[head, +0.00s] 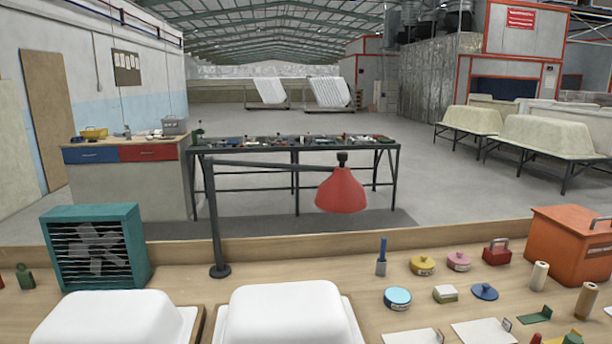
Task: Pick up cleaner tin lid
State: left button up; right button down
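Several small round tins and lids sit on the wooden bench at the right. A light blue tin (398,298) with a label stands nearest the middle, its top closed. A yellow tin (422,265) and a pink tin (458,261), both with knobbed tops, stand behind it. A flat dark blue lid-like disc with a knob (485,292) lies to the right, beside a squarish pale and green tin (445,294). The labels are too small to read, so I cannot tell which lid belongs to the cleaner tin. Neither of my grippers is in view.
Two white tub shells (290,312) fill the front left. A teal fan heater (97,246), a red lamp (341,190), an orange toolbox (572,243), a red tin with a handle (497,252) and a blue-handled brush (382,258) stand around. Pale cards (484,332) lie in front.

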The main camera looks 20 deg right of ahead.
aim_at(483, 292)
jog(key=z, duration=1.55)
jog(key=l+u, duration=0.3)
jog(key=k+l+u, duration=0.1)
jog(key=l+u, duration=0.2)
jog(key=l, duration=0.15)
jog(key=k+l+u, duration=0.1)
jog(key=l+u, duration=0.2)
jog(key=k+l+u, duration=0.15)
jog(key=l+u, duration=0.15)
jog(key=k+l+u, duration=0.3)
jog(key=i+l, duration=0.1)
jog(key=l, duration=0.05)
